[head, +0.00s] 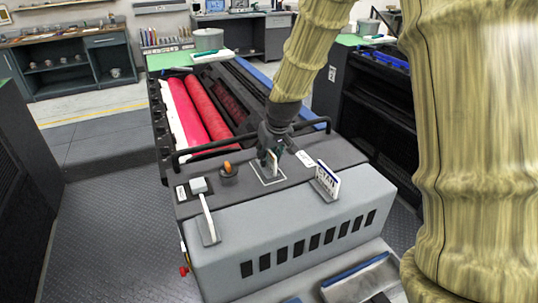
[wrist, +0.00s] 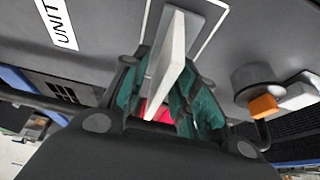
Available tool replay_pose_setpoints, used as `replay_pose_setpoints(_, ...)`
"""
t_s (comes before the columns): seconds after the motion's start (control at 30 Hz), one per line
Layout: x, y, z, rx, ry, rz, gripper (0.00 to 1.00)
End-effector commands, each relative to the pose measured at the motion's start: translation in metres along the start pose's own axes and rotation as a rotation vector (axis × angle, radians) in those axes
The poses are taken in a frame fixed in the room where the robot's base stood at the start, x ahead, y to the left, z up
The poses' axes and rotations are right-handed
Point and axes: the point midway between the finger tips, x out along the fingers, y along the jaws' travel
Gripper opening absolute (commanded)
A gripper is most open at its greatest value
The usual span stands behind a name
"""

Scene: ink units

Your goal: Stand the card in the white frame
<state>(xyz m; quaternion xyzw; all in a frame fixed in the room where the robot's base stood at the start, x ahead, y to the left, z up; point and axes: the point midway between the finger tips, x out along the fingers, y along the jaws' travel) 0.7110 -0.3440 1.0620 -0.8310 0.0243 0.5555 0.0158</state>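A pale card (head: 274,163) stands on edge in a small grey base, inside the white outlined frame (head: 264,183) on top of the grey machine. In the wrist view the card (wrist: 176,48) rises from its base between my fingers, with the white frame (wrist: 210,38) around the base. My gripper (head: 270,157) is over the card from above. Its teal-padded fingers (wrist: 168,85) look spread, one on each side of the card, with gaps showing beside it. The card's upper part is partly hidden by the gripper in the head view.
Another white card (head: 207,217) stands at the left and a lettered card (head: 327,180) at the right. An orange-topped knob (head: 228,172) and a white-topped block (head: 198,185) are close by on the left. A black rail (head: 215,146) runs behind, before the red rollers (head: 197,105).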

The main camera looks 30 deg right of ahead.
Motion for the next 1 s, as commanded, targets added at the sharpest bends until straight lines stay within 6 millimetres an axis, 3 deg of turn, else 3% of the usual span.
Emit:
replay_pose_setpoints(0.27, -0.02, 0.0, -0.001, 0.0, 0.002, 0.0, 0.29)
replay_pose_setpoints(1.0, -0.112, 0.0, -0.001, 0.0, 0.002, 0.0, 0.29)
